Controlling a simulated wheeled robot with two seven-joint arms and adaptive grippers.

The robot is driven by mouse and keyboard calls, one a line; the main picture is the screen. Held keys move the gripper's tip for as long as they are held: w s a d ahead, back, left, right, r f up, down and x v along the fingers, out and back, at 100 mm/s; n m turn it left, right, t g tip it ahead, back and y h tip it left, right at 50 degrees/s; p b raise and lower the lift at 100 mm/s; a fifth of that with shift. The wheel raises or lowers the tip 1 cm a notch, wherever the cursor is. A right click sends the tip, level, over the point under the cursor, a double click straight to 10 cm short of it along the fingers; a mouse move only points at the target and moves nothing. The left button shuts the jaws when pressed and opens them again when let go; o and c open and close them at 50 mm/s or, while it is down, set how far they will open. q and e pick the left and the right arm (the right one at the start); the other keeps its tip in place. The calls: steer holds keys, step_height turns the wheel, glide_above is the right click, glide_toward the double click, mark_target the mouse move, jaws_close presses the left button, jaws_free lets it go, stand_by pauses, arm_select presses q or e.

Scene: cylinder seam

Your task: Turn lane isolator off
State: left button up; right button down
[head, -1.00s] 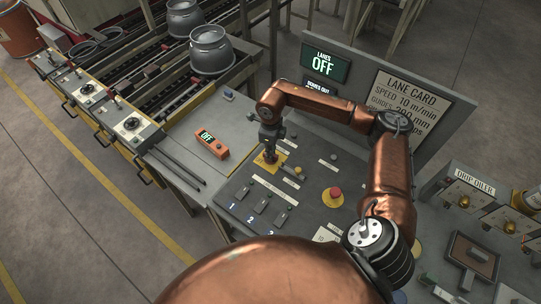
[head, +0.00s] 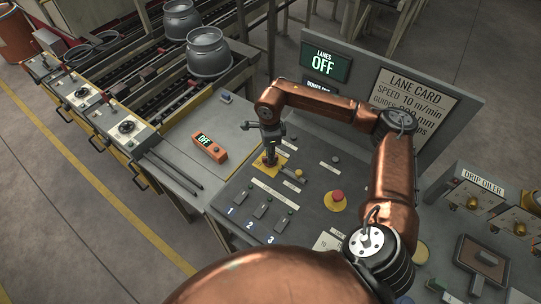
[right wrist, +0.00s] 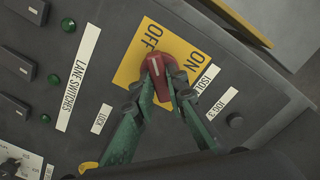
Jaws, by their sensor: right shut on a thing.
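The lane isolator is a red knob (right wrist: 167,75) on a yellow plate (right wrist: 133,68) marked OFF and ON, best seen in the right wrist view. In the head view the yellow plate (head: 262,163) is mostly behind my gripper. My right gripper (right wrist: 160,92) is shut on the red knob, its green fingers on either side. It points down at the plate in the head view (head: 270,158). The lanes sign (head: 327,66) reads OFF. My left gripper is not in view.
The grey panel (head: 300,215) also carries lane switches (head: 260,210) and a red stop button (head: 337,195) on yellow. An orange device (head: 211,147) reading OFF lies left of the panel. A drip oiler (head: 480,195) stands at the right. Metal pots (head: 208,52) stand on the conveyor.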

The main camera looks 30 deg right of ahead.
steer(key=shift+w, duration=0.1)
steer(key=c, duration=1.9)
jaws_free()
steer(key=shift+c, duration=0.2)
step_height(320, 180, up, 12)
